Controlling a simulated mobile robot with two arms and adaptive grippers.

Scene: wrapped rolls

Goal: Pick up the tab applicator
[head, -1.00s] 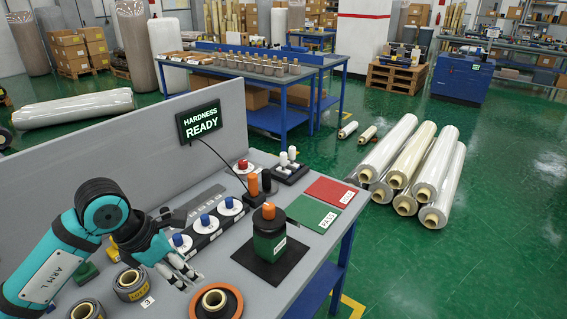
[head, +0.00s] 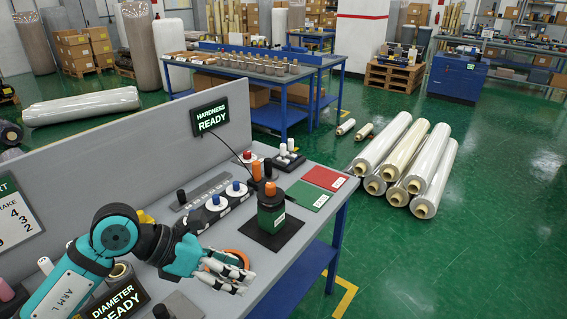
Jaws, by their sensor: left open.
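No label names the tab applicator. The likeliest match is a dark green upright body with an orange knob (head: 271,210), standing on a black square mat (head: 262,238) on the grey bench; I cannot be sure. My left gripper (head: 232,277) is open and looks empty, its pale fingers pointing right. It is to the left of and nearer than the green body, apart from it. It overlaps a dark roll with an orange core (head: 240,257), partly hiding it; I cannot tell whether it touches. My right gripper is not in view.
Blue knobs on white discs (head: 213,201) line the bench behind my gripper. An upright orange-and-black piece (head: 256,172) stands beyond the green body. Green (head: 309,195) and red (head: 325,178) mats lie farther right. A grey partition (head: 110,175) backs the bench. A diameter display (head: 118,300) is front left.

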